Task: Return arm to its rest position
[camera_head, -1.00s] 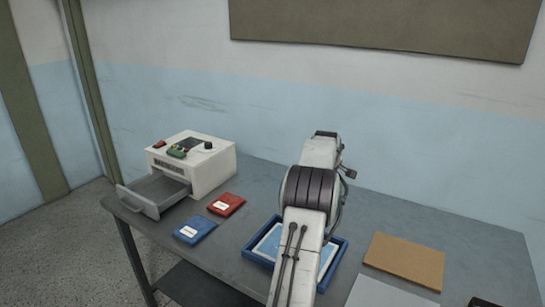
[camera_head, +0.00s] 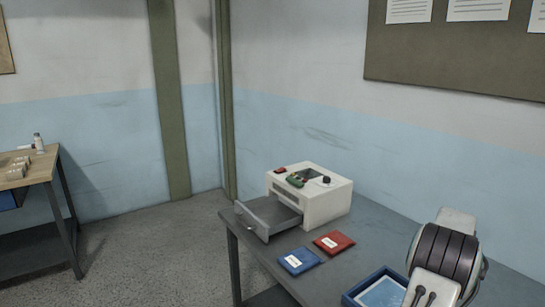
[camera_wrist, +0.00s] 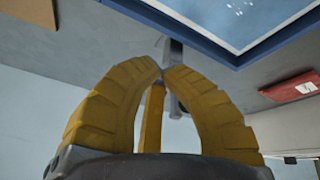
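My gripper (camera_wrist: 166,70) shows in the wrist view with ribbed yellow fingers. The two outer fingers curve in and their tips meet or nearly meet. A third yellow piece stands between them, and I see no object held. In the camera_head view my arm is at the lower right, above the grey table (camera_head: 355,235). Its dark ribbed joint and pale links show, but my gripper is not visible there.
A blue tray (camera_head: 352,300) lies beside my arm. A blue packet (camera_head: 299,261), a red packet (camera_head: 334,243) and a white device (camera_head: 325,200) with its drawer (camera_head: 268,215) pulled out are on the table. Another table (camera_head: 40,172) stands far left, with open floor between.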

